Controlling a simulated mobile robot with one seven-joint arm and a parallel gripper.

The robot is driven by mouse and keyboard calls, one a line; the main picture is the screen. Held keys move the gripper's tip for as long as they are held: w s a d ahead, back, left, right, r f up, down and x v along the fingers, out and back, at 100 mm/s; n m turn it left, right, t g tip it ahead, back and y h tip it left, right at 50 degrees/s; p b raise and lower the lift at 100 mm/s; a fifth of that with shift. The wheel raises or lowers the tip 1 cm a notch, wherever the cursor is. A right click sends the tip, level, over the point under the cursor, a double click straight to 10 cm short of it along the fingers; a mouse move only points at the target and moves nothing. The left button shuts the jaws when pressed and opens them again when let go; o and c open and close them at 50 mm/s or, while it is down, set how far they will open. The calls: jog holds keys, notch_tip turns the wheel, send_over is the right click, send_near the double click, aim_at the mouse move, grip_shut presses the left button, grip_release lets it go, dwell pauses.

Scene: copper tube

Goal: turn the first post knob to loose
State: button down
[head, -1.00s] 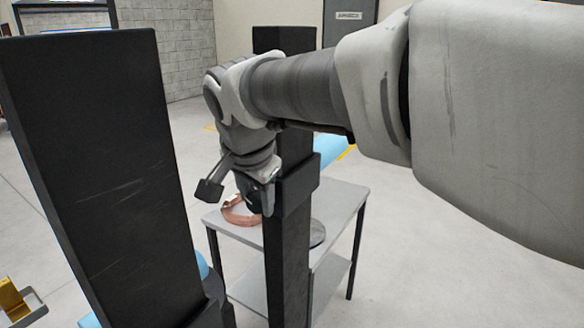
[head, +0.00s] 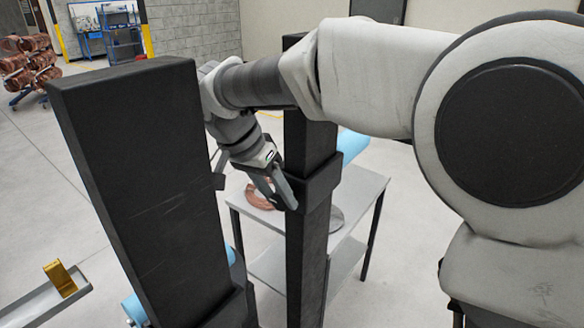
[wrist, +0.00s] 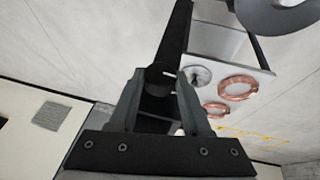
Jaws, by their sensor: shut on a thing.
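Two upright black posts show in the head view: a near one (head: 140,180) at left and a farther one (head: 308,225) in the middle with a black collar (head: 318,182). My gripper (head: 287,200) reaches down to the left side of the middle post at collar height. In the wrist view my gripper (wrist: 158,85) has its two fingers around a round black knob (wrist: 160,75), beside the dark post (wrist: 175,35). The gripper is shut on the knob. In the head view the knob is hidden behind the fingers, and its turn angle cannot be told.
A grey table (head: 360,205) behind the middle post carries copper coils (head: 258,196) and a grey disc (head: 336,218). A blue cylinder (head: 353,146) is behind the post. A gold block (head: 60,278) sits on a grey tray at lower left. A copper rack (head: 30,65) stands far back.

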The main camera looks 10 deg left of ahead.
jog(key=shift+g+h+p, duration=0.3)
jog(key=shift+h+p, duration=0.1)
jog(key=shift+p, duration=0.05)
jog(key=shift+c, duration=1.8)
grip_release()
jog(key=shift+b, duration=0.3)
